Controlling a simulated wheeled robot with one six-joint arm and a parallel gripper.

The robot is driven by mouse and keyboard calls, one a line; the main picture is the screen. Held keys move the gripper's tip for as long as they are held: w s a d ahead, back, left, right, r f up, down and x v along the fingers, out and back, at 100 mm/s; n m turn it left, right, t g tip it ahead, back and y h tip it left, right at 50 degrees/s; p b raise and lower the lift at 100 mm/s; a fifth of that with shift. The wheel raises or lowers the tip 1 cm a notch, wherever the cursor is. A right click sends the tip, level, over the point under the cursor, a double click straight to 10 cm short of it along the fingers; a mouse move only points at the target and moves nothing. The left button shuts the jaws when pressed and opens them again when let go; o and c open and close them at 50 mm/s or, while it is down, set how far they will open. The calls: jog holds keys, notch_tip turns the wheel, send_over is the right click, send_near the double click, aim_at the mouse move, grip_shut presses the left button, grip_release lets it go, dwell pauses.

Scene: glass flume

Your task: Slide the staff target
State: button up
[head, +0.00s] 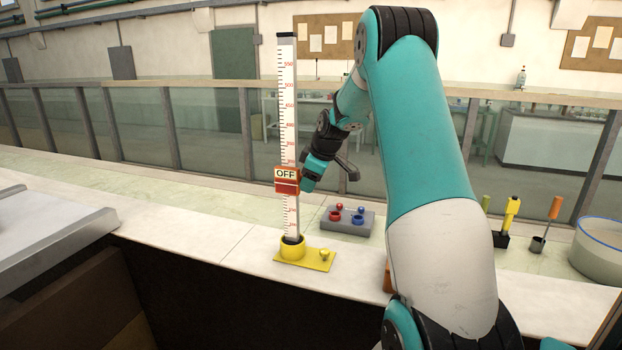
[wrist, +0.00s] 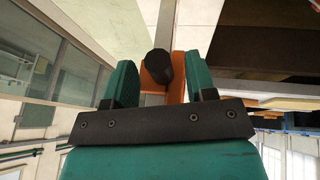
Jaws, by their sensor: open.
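The levelling staff (head: 288,120) stands upright, a white scale with red and black marks, its foot in a yellow socket (head: 293,248). The red-orange target (head: 287,187) sits partway up the staff, with a plate reading "OFF". My gripper (head: 308,184) is just right of the target. In the wrist view the open teal fingers (wrist: 160,80) lie either side of a black knob (wrist: 158,70) in front of the orange target (wrist: 177,88). A gap shows between the knob and each finger. The far side of the target is hidden.
A grey box with red and blue knobs (head: 347,220) stands right of the socket on the pale ledge. Screwdriver-like tools (head: 553,210) and a round basin (head: 603,247) are further right. Glass panels (head: 215,130) run behind. The ledge left of the staff is clear.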

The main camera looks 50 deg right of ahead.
jog(key=shift+c, duration=0.3)
grip_shut()
notch_tip(320, 180, up, 5)
jog(key=shift+r+p, duration=0.15)
jog(key=shift+p, duration=0.6)
jog(key=shift+o, duration=0.3)
grip_release()
jog(key=b+v, duration=0.2)
jog(key=v, duration=1.5)
jog(key=shift+b, duration=0.4)
